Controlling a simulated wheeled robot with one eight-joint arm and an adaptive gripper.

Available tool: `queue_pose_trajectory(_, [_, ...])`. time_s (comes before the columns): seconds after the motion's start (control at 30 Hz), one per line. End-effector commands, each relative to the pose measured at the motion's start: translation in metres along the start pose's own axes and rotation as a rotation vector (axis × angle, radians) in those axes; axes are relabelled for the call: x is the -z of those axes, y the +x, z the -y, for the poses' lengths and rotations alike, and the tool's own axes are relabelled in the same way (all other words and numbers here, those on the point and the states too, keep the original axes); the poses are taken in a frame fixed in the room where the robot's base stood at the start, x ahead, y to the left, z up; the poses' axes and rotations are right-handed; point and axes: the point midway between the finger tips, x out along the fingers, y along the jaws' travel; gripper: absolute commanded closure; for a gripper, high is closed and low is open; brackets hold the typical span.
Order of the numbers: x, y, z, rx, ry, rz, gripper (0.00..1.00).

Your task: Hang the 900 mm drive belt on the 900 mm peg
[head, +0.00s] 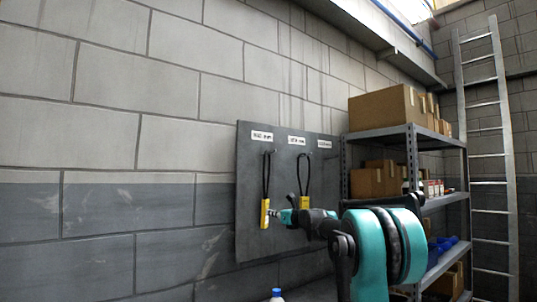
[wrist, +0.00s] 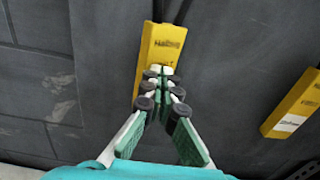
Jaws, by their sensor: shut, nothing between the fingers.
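A dark board (head: 250,222) on the wall carries pegs under white labels too small to read. A dark looped belt with a yellow sleeve (head: 264,213) hangs at the left peg. Another belt with a yellow sleeve (head: 304,204) hangs at the middle peg. I cannot tell which is the 900 mm belt. The right label (head: 324,145) has no belt visible under it. My gripper (head: 274,213) is shut and empty, its tips at the left belt's sleeve. In the wrist view the shut tips (wrist: 160,76) overlap the lower end of that yellow sleeve (wrist: 163,45); contact is unclear.
The middle belt's sleeve also shows at the right of the wrist view (wrist: 292,104). A metal shelf (head: 412,160) with cardboard boxes (head: 383,107) stands right of the board, and a ladder (head: 487,140) beyond it. A blue-capped bottle (head: 277,294) shows at the bottom edge.

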Motion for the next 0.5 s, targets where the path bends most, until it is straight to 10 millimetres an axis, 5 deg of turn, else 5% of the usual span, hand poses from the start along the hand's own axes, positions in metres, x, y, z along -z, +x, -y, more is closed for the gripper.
queue_pose_trajectory(0.5, [0.0000, 0.0055, -0.0002, 0.000, 0.000, 0.000, 1.00])
